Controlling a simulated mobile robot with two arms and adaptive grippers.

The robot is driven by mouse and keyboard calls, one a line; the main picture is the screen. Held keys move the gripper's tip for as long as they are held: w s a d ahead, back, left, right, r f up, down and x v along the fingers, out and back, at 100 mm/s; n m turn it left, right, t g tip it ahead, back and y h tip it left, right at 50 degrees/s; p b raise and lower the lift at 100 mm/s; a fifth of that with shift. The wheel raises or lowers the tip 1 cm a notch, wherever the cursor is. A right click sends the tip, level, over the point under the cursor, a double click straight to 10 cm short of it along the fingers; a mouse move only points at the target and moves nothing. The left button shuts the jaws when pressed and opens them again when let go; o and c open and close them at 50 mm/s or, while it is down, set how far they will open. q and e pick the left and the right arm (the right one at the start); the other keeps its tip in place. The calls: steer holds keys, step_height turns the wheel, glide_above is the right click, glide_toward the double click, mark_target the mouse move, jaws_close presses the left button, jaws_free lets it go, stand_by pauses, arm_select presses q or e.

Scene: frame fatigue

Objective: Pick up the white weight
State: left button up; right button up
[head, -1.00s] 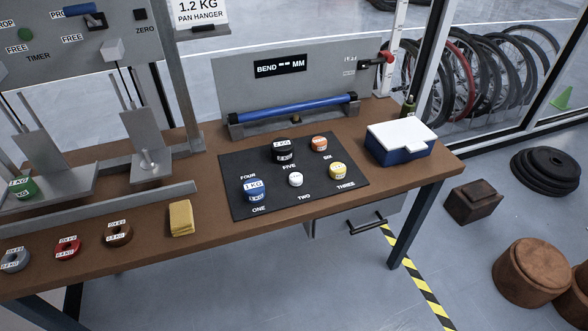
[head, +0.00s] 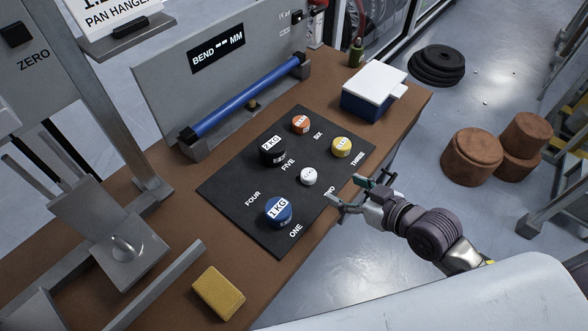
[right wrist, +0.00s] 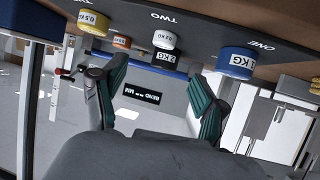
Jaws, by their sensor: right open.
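The small white weight (head: 308,176) stands on the black mat (head: 238,207) by the label TWO. In the right wrist view, which looks upside down, the white weight (right wrist: 165,40) hangs at the top, between and beyond the fingertips. My right gripper (head: 348,192) is open and empty at the mat's front edge, to the right of the white weight and apart from it. Its green-padded fingers (right wrist: 157,78) are spread in the wrist view. My left gripper is not in view.
A blue weight (head: 278,212), a black weight (head: 272,151), an orange weight (head: 300,124) and a yellow weight (head: 341,147) stand around it on the mat. A blue box with white lid (head: 375,88) is at the back right. A yellow sponge (head: 218,293) lies in front left.

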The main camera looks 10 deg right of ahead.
glide_toward(308, 172)
steer(key=x, duration=0.4)
steer(key=shift+w+d+f, duration=0.1)
steer(key=shift+w+d, duration=0.1)
steer(key=shift+s+a+x, duration=0.1)
steer(key=shift+a+x, duration=0.05)
steer(key=shift+x, duration=1.25)
steer(key=shift+s+a+x, duration=0.1)
steer(key=shift+a+x, duration=0.05)
steer(key=shift+x, duration=1.2)
steer(key=shift+f, duration=0.1)
steer(key=c, duration=1.3)
jaws_close()
